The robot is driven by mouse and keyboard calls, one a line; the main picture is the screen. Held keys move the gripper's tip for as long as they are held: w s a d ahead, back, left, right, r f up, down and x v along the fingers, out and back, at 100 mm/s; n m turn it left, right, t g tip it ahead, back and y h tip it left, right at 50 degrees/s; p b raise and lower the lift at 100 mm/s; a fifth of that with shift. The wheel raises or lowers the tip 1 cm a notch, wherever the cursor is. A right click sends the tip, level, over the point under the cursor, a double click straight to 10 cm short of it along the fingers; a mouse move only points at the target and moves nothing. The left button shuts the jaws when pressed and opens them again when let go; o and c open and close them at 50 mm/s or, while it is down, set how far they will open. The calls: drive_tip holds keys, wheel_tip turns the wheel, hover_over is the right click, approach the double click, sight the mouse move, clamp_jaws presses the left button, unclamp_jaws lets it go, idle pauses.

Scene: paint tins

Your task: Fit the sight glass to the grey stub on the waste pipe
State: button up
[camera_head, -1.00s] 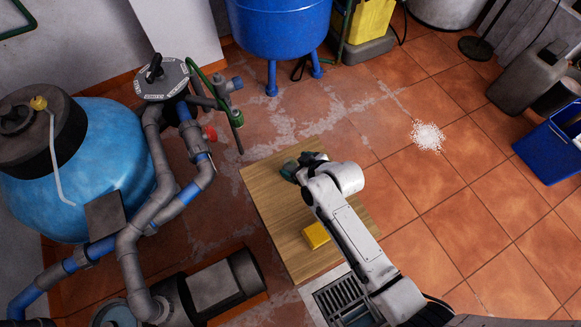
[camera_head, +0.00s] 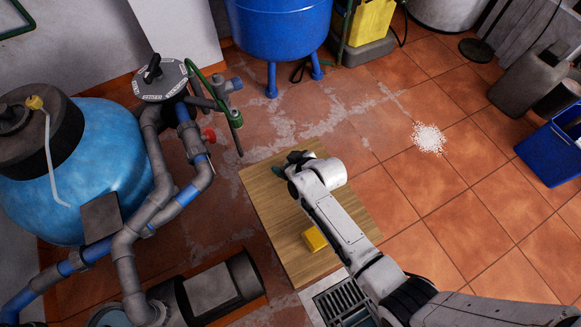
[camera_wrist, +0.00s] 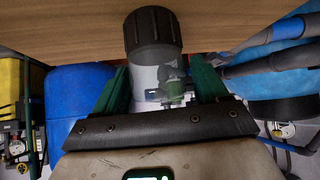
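The sight glass (camera_wrist: 145,78), a clear cylinder with a ribbed black collar (camera_wrist: 153,28), sits between my gripper's green fingers (camera_wrist: 160,88) in the wrist view. The fingers appear shut on its sides. In the head view my gripper (camera_head: 288,165) is over the far end of the wooden table; the glass cannot be made out there. A short grey stub (camera_head: 236,83) is at the right end of the waste pipe (camera_head: 203,102), near the valve head (camera_head: 160,78). The gripper is to its right and nearer, well apart from it.
A yellow block (camera_head: 314,239) lies on the wooden table (camera_head: 270,215). A blue tank on legs (camera_head: 280,25) stands behind. The blue filter tank (camera_head: 85,165) and grey pipework fill the left.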

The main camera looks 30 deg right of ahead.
drive_tip(key=c, duration=0.9)
drive_tip(key=shift+r, duration=0.45)
wheel_tip(320, 180, up, 3)
drive_tip(key=shift+f+p, duration=0.15)
drive_tip(key=shift+p, duration=0.4)
drive_tip(key=s+d+r+p, duration=0.2)
drive_tip(key=s+d+r, duration=0.5)
drive_tip(key=s, duration=0.5)
wheel_tip(320, 180, up, 2)
drive_tip(key=shift+r+p, duration=0.2)
drive_tip(key=shift+p, duration=0.1)
